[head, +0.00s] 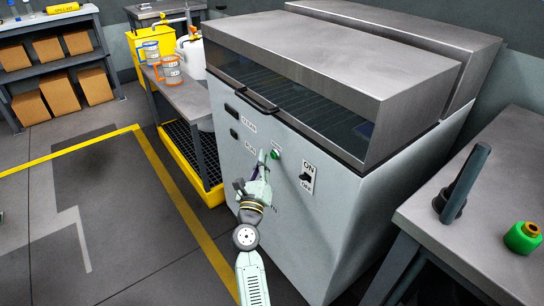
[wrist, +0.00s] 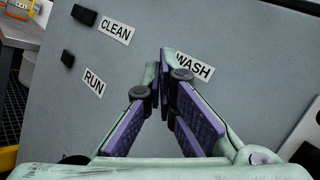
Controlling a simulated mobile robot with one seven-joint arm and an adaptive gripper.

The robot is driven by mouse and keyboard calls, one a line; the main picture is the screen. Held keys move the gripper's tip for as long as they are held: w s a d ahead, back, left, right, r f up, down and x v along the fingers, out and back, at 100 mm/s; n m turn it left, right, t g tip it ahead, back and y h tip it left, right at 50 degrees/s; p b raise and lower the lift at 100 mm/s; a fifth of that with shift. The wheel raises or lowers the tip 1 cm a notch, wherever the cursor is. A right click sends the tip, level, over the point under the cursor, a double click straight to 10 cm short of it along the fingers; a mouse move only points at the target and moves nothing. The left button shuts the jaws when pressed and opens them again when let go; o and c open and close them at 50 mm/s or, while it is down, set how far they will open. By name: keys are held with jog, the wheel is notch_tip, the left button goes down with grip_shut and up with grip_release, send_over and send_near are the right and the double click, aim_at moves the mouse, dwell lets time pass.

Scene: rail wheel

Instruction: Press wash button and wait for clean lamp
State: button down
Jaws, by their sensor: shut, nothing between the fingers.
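The parts washer (head: 345,225) is a big pale cabinet with a steel lid. In the wrist view the WASH label (wrist: 197,70) is partly covered by a finger, and the button is not visible. My gripper (head: 262,156) is shut and empty, its tips close to the panel beside the label; I cannot tell whether they touch. The clean lamp (wrist: 84,15), beside the CLEAN label (wrist: 115,28), is dark. The run lamp (wrist: 67,58), near the RUN label (wrist: 94,82), is also dark.
An ON/OFF switch (head: 307,178) sits right of the button. A lid handle (head: 258,101) juts out above the panel. A steel table (head: 455,220) with a dark upright tool (head: 463,185) and a green container (head: 523,237) stands at right. A side bench (head: 187,96) stands left.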

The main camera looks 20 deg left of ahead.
jog(key=shift+w+d, duration=0.2)
jog(key=shift+w, duration=0.1)
jog(key=shift+w+d, duration=0.2)
dwell(0.5)
jog(key=shift+s+a, duration=0.45)
jog(key=shift+s, duration=0.1)
jog(key=s+a, duration=0.3)
jog(key=s, duration=0.1)
jog(key=shift+s+a+p, duration=0.3)
jog(key=shift+s+a, duration=0.05)
jog(key=shift+s, duration=0.05)
dwell(0.6)
